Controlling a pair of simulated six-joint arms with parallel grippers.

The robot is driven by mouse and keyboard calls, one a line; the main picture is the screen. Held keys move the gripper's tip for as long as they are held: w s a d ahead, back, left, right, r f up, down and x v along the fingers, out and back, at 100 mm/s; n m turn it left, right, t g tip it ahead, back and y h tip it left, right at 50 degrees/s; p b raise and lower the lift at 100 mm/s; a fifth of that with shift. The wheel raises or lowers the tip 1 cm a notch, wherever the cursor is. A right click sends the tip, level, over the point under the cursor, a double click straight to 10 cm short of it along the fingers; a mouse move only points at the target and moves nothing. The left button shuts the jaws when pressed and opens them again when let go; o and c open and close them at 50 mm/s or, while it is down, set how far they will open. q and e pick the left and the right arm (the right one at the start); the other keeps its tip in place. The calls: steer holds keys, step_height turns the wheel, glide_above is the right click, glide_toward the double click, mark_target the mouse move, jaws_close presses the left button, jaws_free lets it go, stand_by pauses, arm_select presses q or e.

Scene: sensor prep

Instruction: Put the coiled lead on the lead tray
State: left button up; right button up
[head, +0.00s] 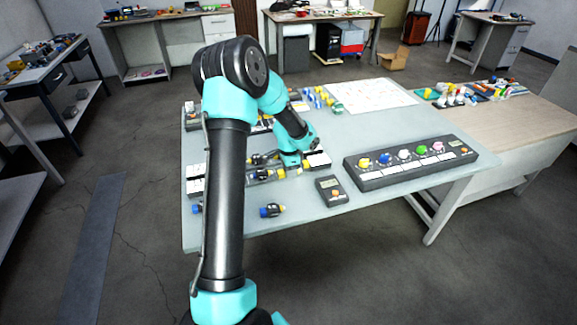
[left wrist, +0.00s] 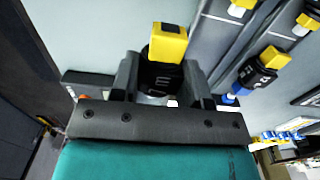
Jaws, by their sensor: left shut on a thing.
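My left gripper (head: 264,158) is over the left part of the table, partly hidden by my own arm in the head view. In the left wrist view its fingers (left wrist: 163,82) are shut on a black piece with a yellow end (left wrist: 168,42), which looks like a coiled lead. Similar black, yellow and blue leads (left wrist: 258,70) lie beside it, by long grey tray strips (left wrist: 213,30). I cannot tell which tray is the lead tray. My right gripper is out of view.
A small grey box with an orange button (head: 331,190) stands right of the gripper. A long dark panel with coloured knobs (head: 410,163) is farther right. A white sheet (head: 372,96) lies at the back.

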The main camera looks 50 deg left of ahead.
arm_select(q)
steer(key=w+a, duration=0.4)
steer(key=a, duration=0.1)
steer(key=shift+w+a+f, duration=0.15)
steer(key=shift+w+f, duration=0.15)
steer(key=shift+w, duration=0.05)
steer(key=shift+f, duration=1.75)
steer(key=shift+f, duration=0.1)
steer(key=o, duration=1)
steer(key=shift+c, duration=0.2)
step_height(320, 180, up, 12)
